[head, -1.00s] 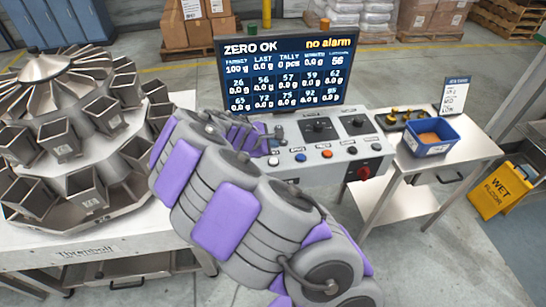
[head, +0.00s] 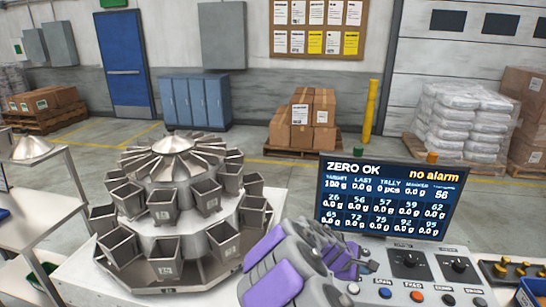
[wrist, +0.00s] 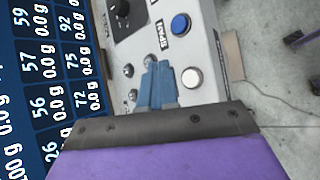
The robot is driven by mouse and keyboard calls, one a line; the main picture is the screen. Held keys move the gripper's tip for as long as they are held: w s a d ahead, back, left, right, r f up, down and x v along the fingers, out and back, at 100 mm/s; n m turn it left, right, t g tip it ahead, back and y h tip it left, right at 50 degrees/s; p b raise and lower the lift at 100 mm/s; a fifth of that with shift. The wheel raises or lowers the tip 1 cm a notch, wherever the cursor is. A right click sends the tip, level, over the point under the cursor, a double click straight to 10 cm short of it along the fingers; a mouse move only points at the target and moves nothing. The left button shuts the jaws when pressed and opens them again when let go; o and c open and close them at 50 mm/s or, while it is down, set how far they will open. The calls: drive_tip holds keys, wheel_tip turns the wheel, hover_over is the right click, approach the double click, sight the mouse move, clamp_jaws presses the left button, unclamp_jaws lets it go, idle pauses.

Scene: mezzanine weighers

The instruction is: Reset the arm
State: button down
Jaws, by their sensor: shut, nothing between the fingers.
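My arm reaches up from the bottom of the head view, and my gripper (head: 352,256) is at its far end, in front of the display and beside the left edge of the control console (head: 432,272). In the wrist view the two blue-grey fingers of my gripper (wrist: 158,72) are together, with nothing seen between them. They are over the console panel, close to its small metal switches. Whether they touch the panel I cannot tell.
The display (head: 390,198) reads "ZERO OK" and "no alarm". A multihead weigher (head: 170,205) with several steel buckets stands left of my arm. A blue button (wrist: 180,24) and a white button (wrist: 192,77) are near the fingers.

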drive_tip(key=s+a+r+m+g+y, duration=0.1)
drive_tip(key=s+r+m, duration=0.3)
drive_tip(key=s, duration=0.4)
drive_tip(key=s+r+m+g+y, duration=0.1)
drive_tip(key=s+r+m, duration=0.3)
drive_tip(key=s, duration=0.4)
drive_tip(key=s+a+m+g+y, duration=0.1)
drive_tip(key=s+a+m+y, duration=0.1)
drive_tip(key=s+a, duration=0.5)
drive_tip(key=s+a+m+g+y, duration=0.1)
drive_tip(key=s+a+y, duration=0.3)
drive_tip(key=s+a, duration=0.4)
drive_tip(key=s+m, duration=0.1)
drive_tip(key=s, duration=0.6)
drive_tip(key=shift+r+y, duration=0.3)
